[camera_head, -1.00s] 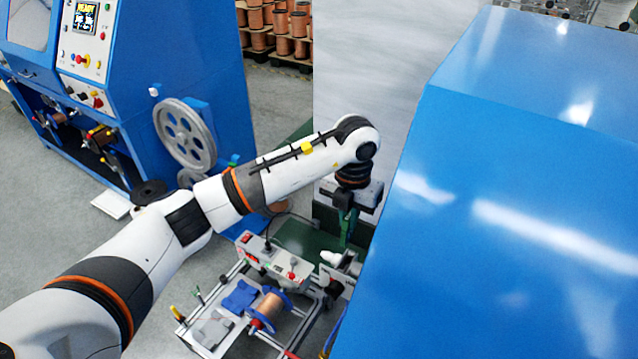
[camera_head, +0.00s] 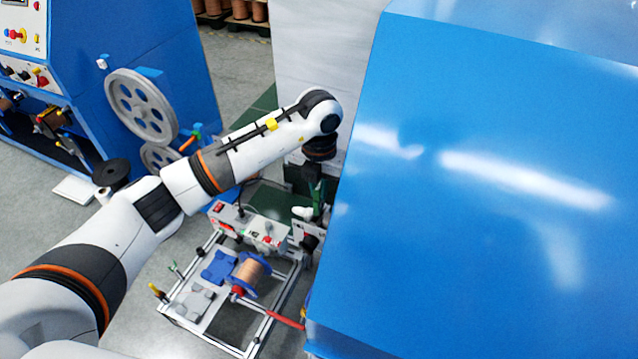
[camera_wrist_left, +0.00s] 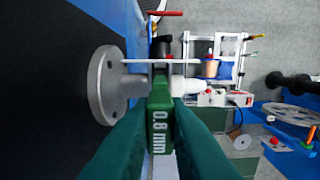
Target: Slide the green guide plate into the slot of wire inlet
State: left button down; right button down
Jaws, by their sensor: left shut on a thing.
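The green guide plate (camera_wrist_left: 160,128), marked "0.8 mm", stands between the fingers of my left gripper (camera_wrist_left: 158,118) in the left wrist view. The gripper is shut on it. In the head view the plate (camera_head: 317,191) shows as a small green piece below my left wrist, close to the blue machine's side. A thin pale bracket (camera_wrist_left: 160,61), apparently part of the wire inlet, lies just beyond the plate. A grey flanged disc (camera_wrist_left: 103,86) is at its left and a white nozzle (camera_wrist_left: 188,87) at its right. The slot is hidden, so I cannot tell whether the plate is in it.
A large blue machine cover (camera_head: 480,190) fills the right of the head view. A frame with a copper spool (camera_head: 250,275) stands at the lower middle, near a control box (camera_head: 250,226). Another blue machine with a grey wheel (camera_head: 141,106) stands at the left.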

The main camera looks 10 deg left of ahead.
aim_at(318, 199)
dwell(0.4)
pick_arm(q)
jog(key=shift+s+f+b, duration=0.1)
jog(key=shift+f+b, duration=0.15)
jog(key=shift+b, duration=0.05)
jog(key=shift+b, duration=0.4)
dwell(0.9)
jog(key=shift+f, duration=0.15)
jog(key=shift+f+b, duration=1.6)
